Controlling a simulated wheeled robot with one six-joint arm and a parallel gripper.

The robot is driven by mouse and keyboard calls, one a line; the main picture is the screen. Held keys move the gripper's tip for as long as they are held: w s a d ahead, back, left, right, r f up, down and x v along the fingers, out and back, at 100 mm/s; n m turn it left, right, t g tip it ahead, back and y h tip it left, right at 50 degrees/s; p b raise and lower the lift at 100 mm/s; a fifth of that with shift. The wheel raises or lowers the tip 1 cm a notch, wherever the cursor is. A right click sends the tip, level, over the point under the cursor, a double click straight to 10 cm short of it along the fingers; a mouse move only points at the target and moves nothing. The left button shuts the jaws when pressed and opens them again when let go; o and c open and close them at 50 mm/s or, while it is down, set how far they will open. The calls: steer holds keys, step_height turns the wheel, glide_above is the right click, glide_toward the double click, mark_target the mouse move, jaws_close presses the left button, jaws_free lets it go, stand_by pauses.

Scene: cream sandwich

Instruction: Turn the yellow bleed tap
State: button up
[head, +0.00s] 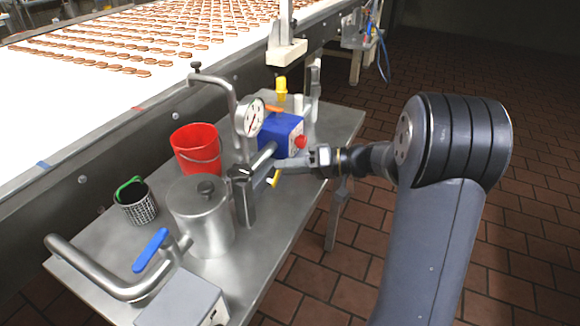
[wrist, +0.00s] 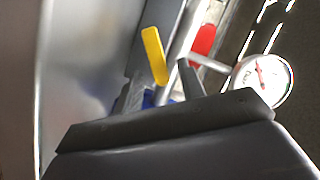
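The yellow bleed tap (head: 273,178) is a small yellow lever. In the head view it sticks out below the pipework, left of and slightly below my gripper's fingers. In the wrist view the yellow lever (wrist: 154,55) stands slightly tilted, beyond the dark gripper part that fills the bottom of the picture. My gripper (head: 287,165) points left, close to the tap; I cannot tell whether it touches it.
A round pressure gauge (head: 250,117), a blue box (head: 281,133) with a red knob (head: 301,142), and a steel pot (head: 202,215) stand around the pipework. A red bucket (head: 196,149) is behind. A yellow-topped fitting (head: 281,88) rises farther back. Open floor lies right of the table.

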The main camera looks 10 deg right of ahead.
steer(key=shift+d, duration=0.1)
steer(key=v, duration=1)
steer(key=shift+d+p, duration=0.3)
steer(key=shift+s, duration=0.1)
